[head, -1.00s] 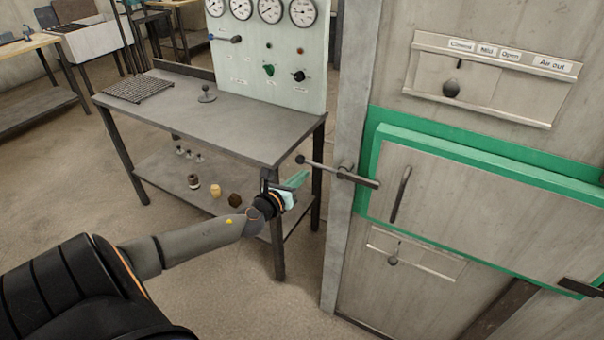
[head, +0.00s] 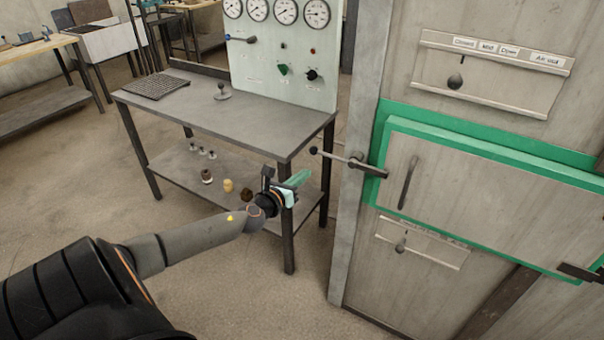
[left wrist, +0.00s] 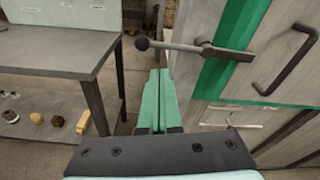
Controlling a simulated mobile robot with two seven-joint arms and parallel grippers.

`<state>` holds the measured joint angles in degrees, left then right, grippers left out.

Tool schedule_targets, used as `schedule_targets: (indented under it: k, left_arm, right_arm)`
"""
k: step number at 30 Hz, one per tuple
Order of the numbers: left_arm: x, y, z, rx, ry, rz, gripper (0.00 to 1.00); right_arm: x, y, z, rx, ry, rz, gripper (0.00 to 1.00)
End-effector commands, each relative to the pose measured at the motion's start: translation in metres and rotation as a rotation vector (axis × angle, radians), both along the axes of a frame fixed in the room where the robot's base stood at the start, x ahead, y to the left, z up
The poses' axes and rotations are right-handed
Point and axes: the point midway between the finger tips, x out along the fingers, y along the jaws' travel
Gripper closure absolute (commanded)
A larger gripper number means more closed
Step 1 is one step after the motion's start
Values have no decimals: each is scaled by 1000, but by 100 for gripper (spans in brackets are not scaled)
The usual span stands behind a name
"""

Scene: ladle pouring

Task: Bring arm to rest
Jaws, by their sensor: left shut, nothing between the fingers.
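My left arm (head: 190,245) reaches in from the lower left in the head view. My left gripper (head: 298,179) is shut and empty, with green fingers. It is in the air in front of the right end of the grey workbench (head: 200,103), below and left of the latch lever (head: 345,160) on the furnace door. In the left wrist view its two fingers (left wrist: 158,100) lie side by side, just below the lever's ball end (left wrist: 142,43), seemingly apart from it. My right gripper is not in view.
The green-framed door (head: 470,190) with a dark handle (head: 408,182) fills the right side. A gauge panel (head: 285,60) stands behind the bench. Several small knobs and pieces (head: 228,185) sit on its lower shelf. Open floor (head: 60,190) lies to the left.

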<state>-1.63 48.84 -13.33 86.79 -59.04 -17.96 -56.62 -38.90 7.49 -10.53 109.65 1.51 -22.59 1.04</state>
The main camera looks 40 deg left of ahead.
Motion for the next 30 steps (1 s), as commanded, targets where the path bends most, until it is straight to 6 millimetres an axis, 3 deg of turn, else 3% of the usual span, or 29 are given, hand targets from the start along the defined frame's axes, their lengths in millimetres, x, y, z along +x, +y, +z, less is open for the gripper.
schedule_targets:
  k: [11,14,16,20,24,27,30]
  left_arm:
    - [0,0,0,-1,0,0,100]
    - [-4,-7,-9,-50,7,3,100]
    - [-12,-20,-26,-160,20,13,100]
    - [-46,-67,-80,-558,68,80,100]
    - [-104,-136,-140,-1139,135,253,100]
    - [-150,-187,-170,-1563,175,437,100]
    - [-193,-234,-186,-1950,191,659,100]
  right_arm:
    - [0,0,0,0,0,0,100]
    - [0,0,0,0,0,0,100]
    - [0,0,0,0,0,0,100]
    - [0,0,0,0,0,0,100]
    - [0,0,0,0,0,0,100]
    - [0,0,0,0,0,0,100]
    - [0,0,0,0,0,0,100]
